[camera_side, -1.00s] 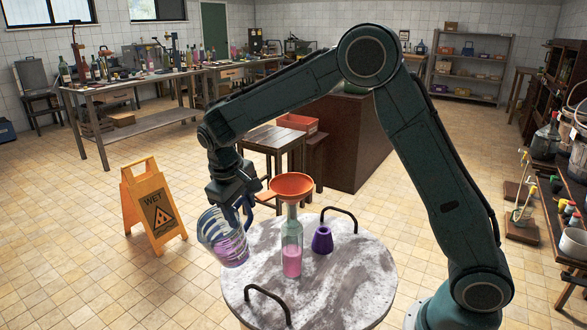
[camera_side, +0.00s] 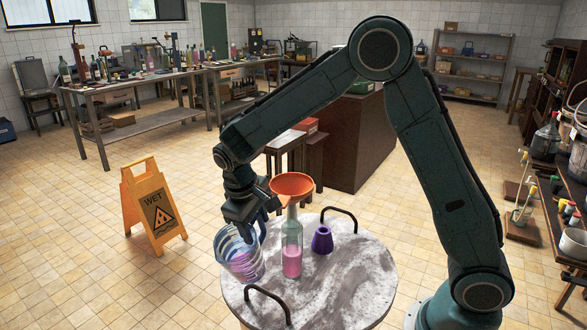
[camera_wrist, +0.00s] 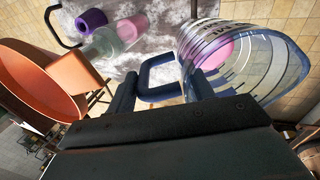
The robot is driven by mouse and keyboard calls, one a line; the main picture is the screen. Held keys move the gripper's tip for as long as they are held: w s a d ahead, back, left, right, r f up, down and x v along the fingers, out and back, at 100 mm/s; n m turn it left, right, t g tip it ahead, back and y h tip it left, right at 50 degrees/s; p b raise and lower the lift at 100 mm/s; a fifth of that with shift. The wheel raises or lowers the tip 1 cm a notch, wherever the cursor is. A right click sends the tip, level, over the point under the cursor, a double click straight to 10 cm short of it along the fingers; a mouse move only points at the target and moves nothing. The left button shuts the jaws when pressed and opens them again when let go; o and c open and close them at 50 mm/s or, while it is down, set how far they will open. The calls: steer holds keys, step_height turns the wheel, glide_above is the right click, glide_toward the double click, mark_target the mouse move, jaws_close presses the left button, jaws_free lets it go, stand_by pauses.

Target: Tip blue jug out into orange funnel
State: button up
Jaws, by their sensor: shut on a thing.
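The blue jug (camera_side: 242,258) is a clear blue-tinted measuring jug with pink liquid inside. My gripper (camera_side: 245,217) is shut on its handle, which shows between the fingers in the wrist view (camera_wrist: 158,80). The jug is slightly tilted, at the left edge of the round table and left of the bottle. The orange funnel (camera_side: 292,185) sits in the neck of a clear bottle (camera_side: 291,236) that holds pink liquid low down. In the wrist view the funnel (camera_wrist: 35,85) is at the left and the jug (camera_wrist: 240,60) at the right, apart.
A small purple flask-shaped object (camera_side: 322,240) stands right of the bottle. The round marble-topped table (camera_side: 350,285) has two dark raised handles, one at the front (camera_side: 268,300) and one at the back. A yellow wet-floor sign (camera_side: 153,205) stands on the floor to the left.

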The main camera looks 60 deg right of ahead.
steer(key=shift+w+a+n, duration=0.2)
steer(key=shift+w+n, duration=0.1)
steer(key=shift+w, duration=0.05)
steer(key=w+d+r+n+y, duration=0.1)
steer(key=w+d+r+n, duration=0.1)
steer(key=w+d+n, duration=0.35)
steer(key=w+d+r+n+y, duration=0.1)
steer(key=w+d+n+y, duration=0.15)
steer(key=w+n, duration=0.55)
steer(key=w+d+r+n, duration=0.2)
steer(key=w+d+n, duration=0.2)
steer(key=d, duration=0.7)
steer(key=shift+w+n, duration=0.15)
steer(key=shift+n, duration=0.5)
steer(key=shift+d, duration=0.1)
step_height(320, 180, down, 16)
stand_by(0.3)
